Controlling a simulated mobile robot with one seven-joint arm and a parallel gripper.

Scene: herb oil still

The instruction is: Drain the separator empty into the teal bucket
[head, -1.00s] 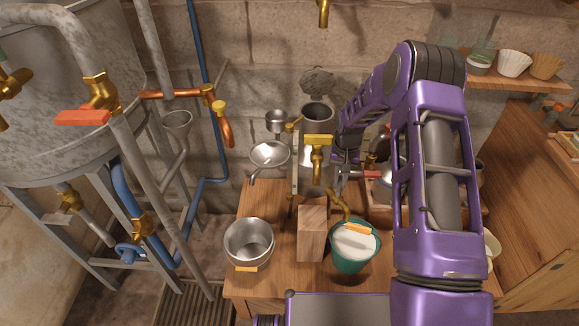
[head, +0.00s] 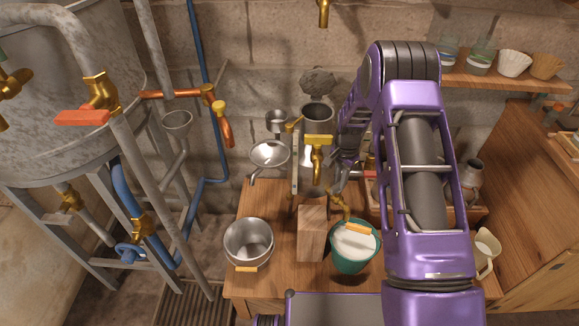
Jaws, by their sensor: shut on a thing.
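The separator (head: 316,118) is an upright steel cylinder at the back of the bench, with a brass tap (head: 318,145) on its front. A lower brass drain fitting (head: 338,203) slants down to the teal bucket (head: 353,264). The bucket stands upright on the bench, holds white contents close to its rim, and has an orange grip. My gripper (head: 336,184) is at the drain fitting, right of the separator's lower part. It is shut on what looks like the drain tap's handle. My arm partly hides it; I cannot tell whether liquid is running.
A steel bucket (head: 248,242) stands left of a wooden block (head: 312,232). A steel funnel (head: 269,155) is left of the separator. A white jug (head: 485,252) stands at the bench's right. The large tank (head: 60,100) and its pipes fill the left.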

